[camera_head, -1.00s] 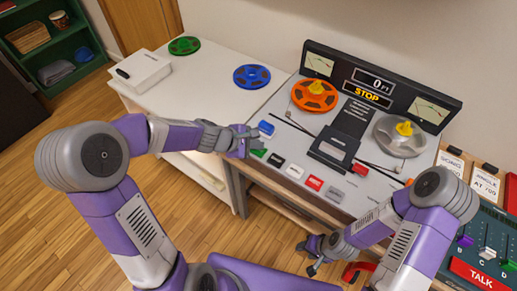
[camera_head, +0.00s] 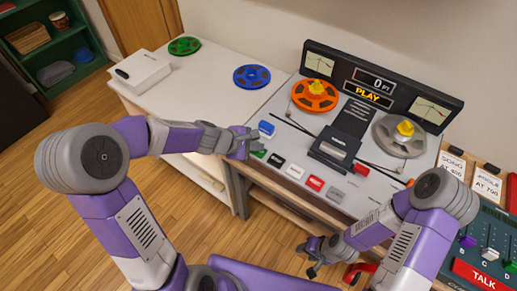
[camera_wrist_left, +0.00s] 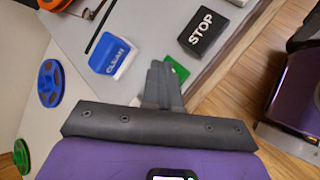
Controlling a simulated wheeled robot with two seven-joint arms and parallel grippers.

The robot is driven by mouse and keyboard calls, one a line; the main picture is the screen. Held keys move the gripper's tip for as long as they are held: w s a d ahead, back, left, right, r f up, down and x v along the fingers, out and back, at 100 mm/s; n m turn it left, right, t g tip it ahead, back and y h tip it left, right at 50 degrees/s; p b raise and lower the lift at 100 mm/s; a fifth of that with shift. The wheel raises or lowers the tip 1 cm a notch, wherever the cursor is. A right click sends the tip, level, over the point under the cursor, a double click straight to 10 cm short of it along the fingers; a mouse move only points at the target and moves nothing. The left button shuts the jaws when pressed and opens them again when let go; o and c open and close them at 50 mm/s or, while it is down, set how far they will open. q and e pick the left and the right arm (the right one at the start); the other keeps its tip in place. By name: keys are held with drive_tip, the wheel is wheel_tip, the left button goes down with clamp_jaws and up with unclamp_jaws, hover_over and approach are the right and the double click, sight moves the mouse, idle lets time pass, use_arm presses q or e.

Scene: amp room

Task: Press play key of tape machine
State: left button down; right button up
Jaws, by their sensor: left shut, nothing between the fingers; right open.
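The tape machine (camera_head: 316,182) stands on a wooden stand, with an orange reel (camera_head: 315,95) at its left and a grey reel (camera_head: 400,137) at its right. Its lit display (camera_head: 367,95) reads PLAY. The green key (camera_head: 259,153) is at the left of the front key row and is partly covered by my left gripper (camera_head: 251,146). In the left wrist view, the shut, empty fingers (camera_wrist_left: 160,88) overlap the green key (camera_wrist_left: 177,71), next to the black STOP key (camera_wrist_left: 201,30) and blue CLEAN key (camera_wrist_left: 112,57). My right gripper (camera_head: 318,255) is open and empty in front of the stand.
A white key (camera_head: 295,172), a red key (camera_head: 314,183) and a grey key (camera_head: 336,195) continue the row. A mixer with a red TALK button (camera_head: 481,274) is at the right. The white table (camera_head: 215,95) at left holds blue and green reels.

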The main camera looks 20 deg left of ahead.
sight(256, 152)
use_arm(q)
drive_tip(key=shift+r, duration=0.1)
drive_tip(key=shift+r+p, duration=0.8)
wheel_tip(256, 152, up, 5)
drive_tip(key=p, duration=0.4)
drive_tip(key=shift+p, duration=0.4)
drive_tip(key=shift+f, duration=0.1)
idle(0.5)
